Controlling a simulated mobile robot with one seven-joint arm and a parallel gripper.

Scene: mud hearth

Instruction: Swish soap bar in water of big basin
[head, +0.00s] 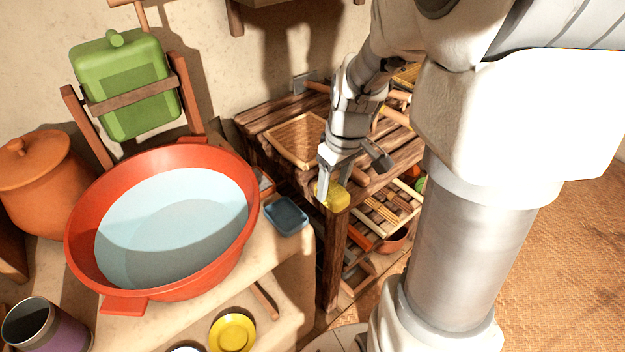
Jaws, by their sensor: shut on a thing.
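The big basin (250,215) is a wide red-orange tub with side handles, holding pale blue water (170,225). It stands on the pale ledge at the left. My gripper (327,190) points down to the right of the basin, clear of its rim. It is shut on a yellow piece, which looks like the soap bar (338,198). The soap bar is over the front corner of the wooden rack; I cannot tell its height above it. The fingers and wrist hide part of it.
A small blue dish (286,216) lies on the ledge between basin and gripper. A clay pot (40,180) and a green container (125,85) stand behind the basin. A purple cup (45,328) and a yellow plate (232,333) are in front. A wooden rack (265,120) holds a basket.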

